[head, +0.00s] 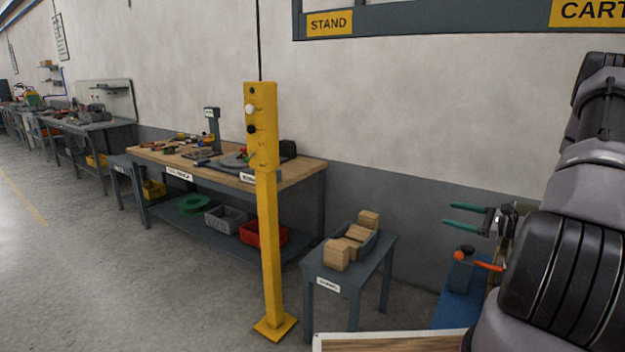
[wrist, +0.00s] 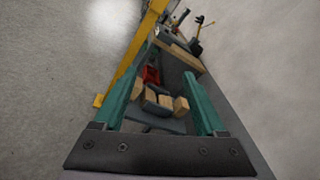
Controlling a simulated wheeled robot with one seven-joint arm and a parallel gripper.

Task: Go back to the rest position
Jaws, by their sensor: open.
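My gripper (head: 468,216) is at the right of the head view, its two green fingers apart and pointing left. In the wrist view the open fingers (wrist: 165,108) frame the small grey table with wooden blocks beyond them, and nothing is held between them. My dark arm fills the right edge of the head view and hides what is behind it.
A yellow post (head: 268,230) stands in the middle. A small grey table (head: 377,262) with wooden blocks (head: 337,254) is right of it. A workbench (head: 300,172) with bins below runs along the wall. Floor at left is clear.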

